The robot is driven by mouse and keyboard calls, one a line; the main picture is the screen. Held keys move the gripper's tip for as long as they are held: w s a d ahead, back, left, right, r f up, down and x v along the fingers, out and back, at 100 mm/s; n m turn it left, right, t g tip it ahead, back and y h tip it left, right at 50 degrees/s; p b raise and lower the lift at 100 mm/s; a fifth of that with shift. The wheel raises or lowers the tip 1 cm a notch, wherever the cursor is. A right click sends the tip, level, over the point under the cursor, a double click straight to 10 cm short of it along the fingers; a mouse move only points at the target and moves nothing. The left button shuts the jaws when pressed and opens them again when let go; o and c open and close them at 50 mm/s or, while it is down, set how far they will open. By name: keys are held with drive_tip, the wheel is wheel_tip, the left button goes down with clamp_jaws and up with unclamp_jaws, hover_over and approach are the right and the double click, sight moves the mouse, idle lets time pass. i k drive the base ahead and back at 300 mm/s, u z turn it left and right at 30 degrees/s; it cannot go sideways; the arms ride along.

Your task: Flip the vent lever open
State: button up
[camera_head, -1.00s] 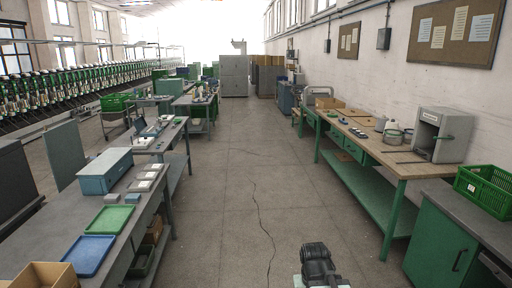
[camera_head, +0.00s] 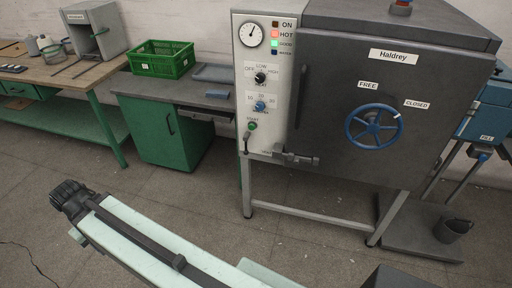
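A grey steam cabinet marked Haldrey (camera_head: 345,110) stands on a leg frame against the wall. Below the START button at its white panel's lower left is a small upright dark lever (camera_head: 246,142), which looks like the vent lever; its label is too small to read. A dark pipe fitting (camera_head: 296,157) sticks out beside it. My gripper (camera_head: 68,196) is the dark end of my pale arm at lower left, above the floor and well left of the lever, touching nothing. Its fingers are too small and dark to read.
The panel (camera_head: 264,100) has a gauge, knobs and lights; HOT glows red. A blue handwheel (camera_head: 373,127) is on the door. A green cabinet (camera_head: 160,125) bears a green crate (camera_head: 160,58). A bucket (camera_head: 452,229) stands at right. The floor before the cabinet is clear.

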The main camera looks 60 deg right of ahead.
sight(246, 146)
drive_tip(key=z, duration=1.95)
drive_tip(key=k, duration=0.65)
drive_tip(key=u, duration=0.4)
drive_tip(key=i, duration=1.3)
drive_tip(key=u, duration=0.75)
drive_tip(key=k, duration=0.95)
drive_tip(key=u, duration=0.2)
drive_tip(key=i, duration=0.9)
drive_tip(key=z, duration=0.05)
